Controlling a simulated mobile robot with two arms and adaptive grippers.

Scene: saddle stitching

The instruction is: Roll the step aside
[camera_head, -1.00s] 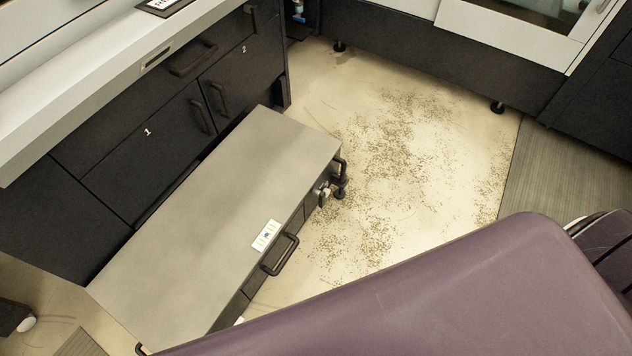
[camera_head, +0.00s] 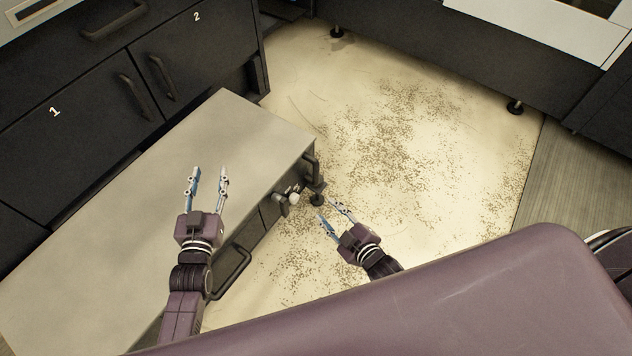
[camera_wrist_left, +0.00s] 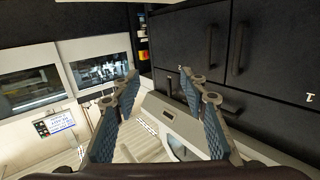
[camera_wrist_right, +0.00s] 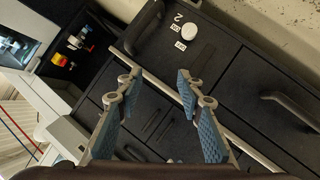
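The step (camera_head: 120,215) is a long grey-topped box with dark sides. It stands on the floor along the front of the dark cabinets. Its near long side has a black handle (camera_head: 232,272), and a small caster or latch fitting (camera_head: 290,195) shows at its right end. My left gripper (camera_head: 208,176) is open and empty, and in the head view it appears over the step's top. My right gripper (camera_head: 332,215) is open and empty, and appears over the floor just right of the step's end. Neither gripper visibly touches the step.
Dark cabinets with drawers marked 1 and 2 (camera_head: 165,75) stand behind the step. The pale floor (camera_head: 400,150) to the right is open and strewn with dark specks. A machine on black feet (camera_head: 515,107) borders it at the back. A grey mat (camera_head: 565,180) lies at right.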

